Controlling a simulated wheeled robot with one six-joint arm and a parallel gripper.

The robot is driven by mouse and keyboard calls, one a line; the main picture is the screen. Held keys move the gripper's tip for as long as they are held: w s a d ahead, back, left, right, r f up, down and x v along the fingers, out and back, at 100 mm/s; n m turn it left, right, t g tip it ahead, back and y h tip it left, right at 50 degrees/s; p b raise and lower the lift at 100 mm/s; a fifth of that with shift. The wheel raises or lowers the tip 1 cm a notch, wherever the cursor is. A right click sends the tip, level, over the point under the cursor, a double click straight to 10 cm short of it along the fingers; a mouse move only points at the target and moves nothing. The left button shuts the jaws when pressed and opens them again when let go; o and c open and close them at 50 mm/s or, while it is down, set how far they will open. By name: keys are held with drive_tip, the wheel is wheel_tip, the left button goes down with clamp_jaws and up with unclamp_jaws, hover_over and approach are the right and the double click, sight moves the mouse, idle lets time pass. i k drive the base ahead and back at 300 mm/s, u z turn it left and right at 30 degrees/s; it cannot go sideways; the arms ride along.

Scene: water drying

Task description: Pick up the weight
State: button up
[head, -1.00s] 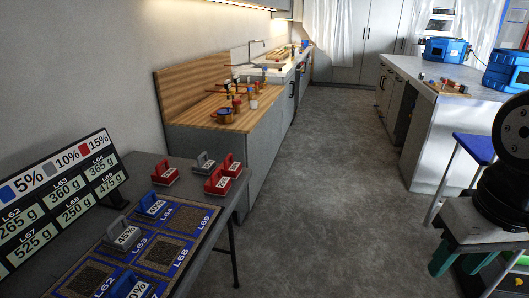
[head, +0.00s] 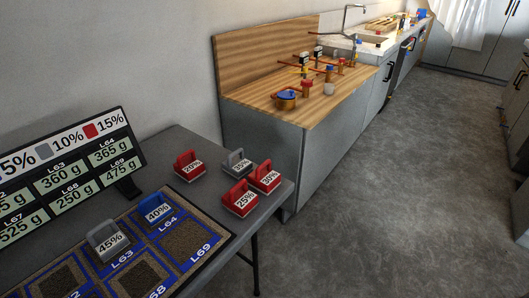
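Several handled weights with percent labels are on the grey table in the head view. A red 20% weight (head: 189,167), a grey weight (head: 237,164) with a hard-to-read label, a red 30% weight (head: 265,178) and a red 25% weight (head: 240,199) stand at the table's far right end. A blue 40% weight (head: 155,210) and a grey 45% weight (head: 108,241) sit on the blue-edged grid mat (head: 228,236). I cannot tell which weight the task means. My gripper is not in view.
A sign board (head: 70,178) with percents and gram values stands at the table's back left. A wooden-topped counter (head: 335,85) with small pots and valves lies beyond the table. The grey floor (head: 400,200) to the right is clear.

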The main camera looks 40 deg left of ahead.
sight(236, 164)
drive_tip(key=u, duration=0.2)
drive_tip(key=i, duration=0.95)
drive_tip(key=u, duration=1.35)
drive_tip(key=i, duration=0.7)
drive_tip(key=u, duration=0.75)
